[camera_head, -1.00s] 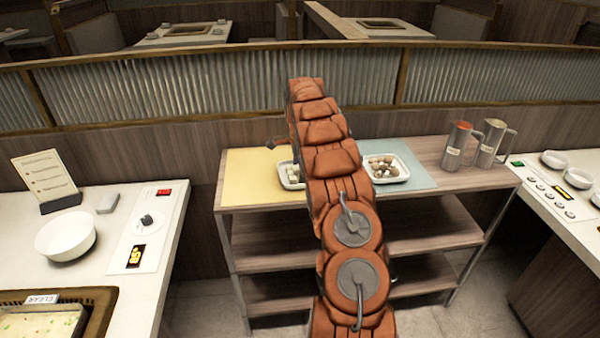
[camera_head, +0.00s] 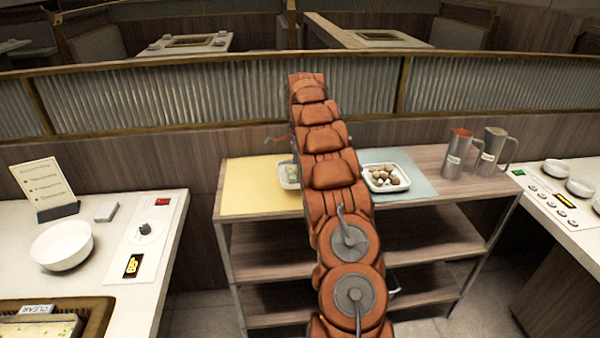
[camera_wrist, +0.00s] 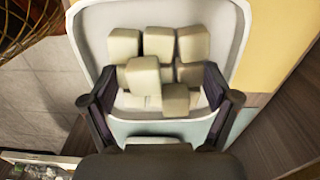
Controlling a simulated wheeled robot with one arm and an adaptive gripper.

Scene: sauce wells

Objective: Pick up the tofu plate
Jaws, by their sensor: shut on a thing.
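The tofu plate is a white rounded tray; its rim (camera_wrist: 88,35) and a pile of several pale tofu cubes (camera_wrist: 160,60) fill the wrist view. My gripper (camera_wrist: 160,98) has one dark finger at each side of the plate's near part and is shut on it. In the head view, the plate (camera_head: 287,178) shows only as a sliver at the left of my orange arm, by the yellow mat (camera_head: 250,190). The arm hides the rest of the plate and most of the gripper there. Whether the plate is clear of the surface I cannot tell.
A wooden shelf unit (camera_head: 430,192) bears a white plate of brown round items (camera_head: 368,186) on a pale blue mat (camera_head: 415,178), right of my arm. Two metal pitchers (camera_head: 457,155) stand farther right. A white bowl (camera_head: 62,246) is on the left counter.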

